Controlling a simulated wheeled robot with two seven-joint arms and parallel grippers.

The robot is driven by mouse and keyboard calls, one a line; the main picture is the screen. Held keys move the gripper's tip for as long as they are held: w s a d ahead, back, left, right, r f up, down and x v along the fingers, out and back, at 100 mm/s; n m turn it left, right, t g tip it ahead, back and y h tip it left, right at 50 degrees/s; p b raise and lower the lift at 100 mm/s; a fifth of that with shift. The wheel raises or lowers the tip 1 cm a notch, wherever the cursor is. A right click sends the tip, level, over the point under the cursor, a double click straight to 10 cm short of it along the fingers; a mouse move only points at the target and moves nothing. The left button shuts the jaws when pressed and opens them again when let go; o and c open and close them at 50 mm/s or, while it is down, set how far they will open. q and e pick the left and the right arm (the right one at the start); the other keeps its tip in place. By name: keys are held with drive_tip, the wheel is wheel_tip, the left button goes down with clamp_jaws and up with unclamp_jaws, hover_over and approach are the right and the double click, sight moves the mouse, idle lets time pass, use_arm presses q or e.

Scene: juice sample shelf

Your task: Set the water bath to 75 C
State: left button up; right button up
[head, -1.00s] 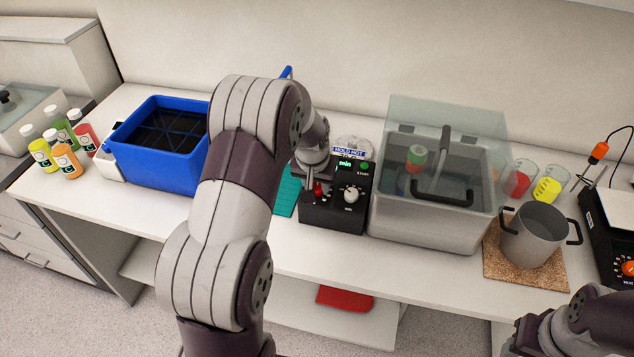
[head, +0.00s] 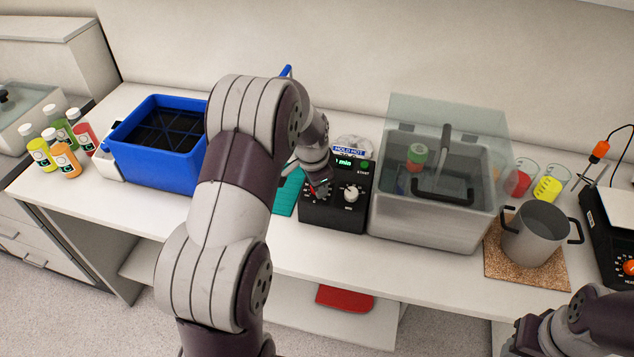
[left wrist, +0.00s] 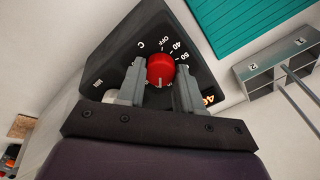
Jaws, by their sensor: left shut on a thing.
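The water bath (head: 432,222) is a steel tank with a clear cover, and its black control box (head: 335,214) stands to its left. My left gripper (head: 317,190) is down at the box's left knob. In the left wrist view, my left gripper (left wrist: 160,84) is shut on the red knob (left wrist: 160,67), one finger on each side. The dial shows C, OFF, 40 and 50; other marks are hidden. The knob's white line points toward the gripper's base. Orange digits (left wrist: 207,99) are partly covered by a finger. My right gripper's fingers are out of view.
A white knob (head: 352,194) and a green START button (head: 364,166) are on the same box. A blue container (head: 157,177) stands to the left. A steel pot (head: 535,237) stands right of the bath. A teal mat (head: 287,195) lies beside the box.

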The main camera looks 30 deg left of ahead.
use_arm(q)
drive_tip(key=shift+w+r+m, duration=0.15)
drive_tip(key=shift+r+m, duration=0.05)
drive_tip(key=shift+m, duration=0.4)
drive_tip(key=o, duration=1)
drive_tip(key=shift+f, duration=0.1)
drive_tip(key=shift+o, duration=0.2)
drive_tip(key=b+v, duration=0.2)
drive_tip(key=v, duration=1)
drive_tip(key=shift+r, duration=0.35)
